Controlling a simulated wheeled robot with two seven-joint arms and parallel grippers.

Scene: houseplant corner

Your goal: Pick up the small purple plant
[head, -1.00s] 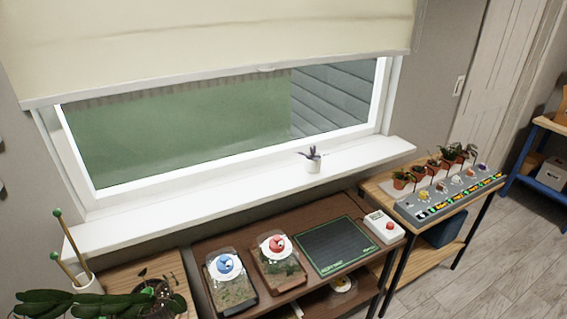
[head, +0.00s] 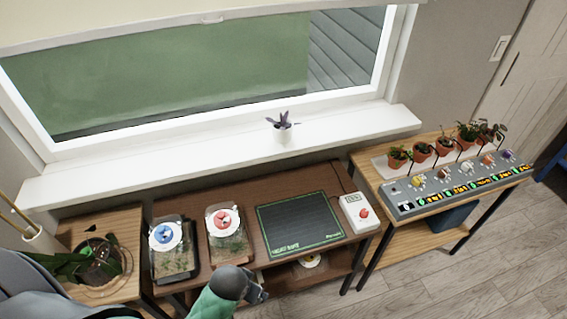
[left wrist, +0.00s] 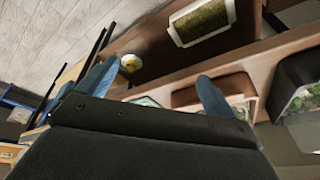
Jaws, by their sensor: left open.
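The small purple plant (head: 281,122) stands upright in a white pot (head: 282,136) on the white windowsill, right of its middle, in the head view. My left gripper (head: 258,291) comes in at the bottom of the head view, below and in front of the shelf and well apart from the plant. In the left wrist view my left gripper's two blue fingers (left wrist: 155,85) are spread wide with nothing between them. The plant does not show in the left wrist view. My right gripper is in no view.
The windowsill (head: 170,167) is clear around the plant. Below it, a brown shelf holds two lidded containers (head: 172,262), a dark green mat (head: 300,224) and a white box with a red button (head: 360,212). Right, a wooden table carries several potted plants (head: 445,147) and a grey panel (head: 460,180).

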